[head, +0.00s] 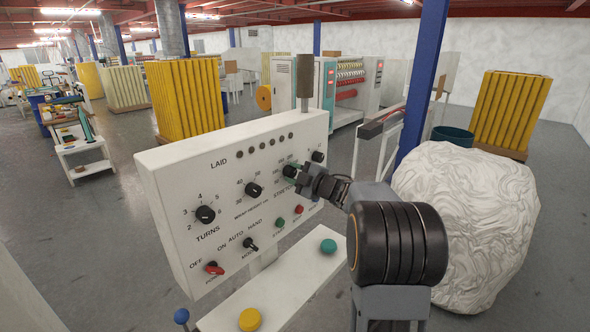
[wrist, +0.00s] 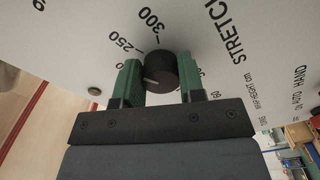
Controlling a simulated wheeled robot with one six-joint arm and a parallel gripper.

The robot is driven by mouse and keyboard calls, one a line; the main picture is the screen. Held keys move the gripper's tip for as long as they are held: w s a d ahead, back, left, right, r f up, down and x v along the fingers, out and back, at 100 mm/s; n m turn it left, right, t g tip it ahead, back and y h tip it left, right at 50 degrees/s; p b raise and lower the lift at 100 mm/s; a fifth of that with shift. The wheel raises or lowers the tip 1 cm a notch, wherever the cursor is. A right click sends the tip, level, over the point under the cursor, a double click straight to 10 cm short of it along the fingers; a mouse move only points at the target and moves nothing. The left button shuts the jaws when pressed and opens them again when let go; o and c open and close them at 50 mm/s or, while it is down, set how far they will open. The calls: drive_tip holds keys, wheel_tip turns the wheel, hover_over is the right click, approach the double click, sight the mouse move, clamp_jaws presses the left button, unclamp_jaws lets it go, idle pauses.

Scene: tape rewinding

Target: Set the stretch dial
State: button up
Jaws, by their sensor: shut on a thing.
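The white control panel (head: 235,150) stands in front of me in the head view, with the black stretch dial among its knobs. The dial's pale pointer mark faces left, toward the left finger. The marks 250 and 300 are readable nearby; the finger covers part of the scale, so I cannot tell the exact setting.
A lower shelf carries a yellow button (head: 249,319) and a teal button (head: 328,246). A large white wrapped bale (head: 470,220) stands close to my arm's right.

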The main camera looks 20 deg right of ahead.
drive_tip(key=shift+m+p, duration=0.3)
drive_tip(key=shift+m, duration=0.4)
drive_tip(key=o, duration=0.9)
drive_tip(key=b+v, duration=0.3)
drive_tip(key=v, duration=1)
drive_tip(key=shift+s+d, duration=0.1)
drive_tip(key=shift+s, duration=0.3)
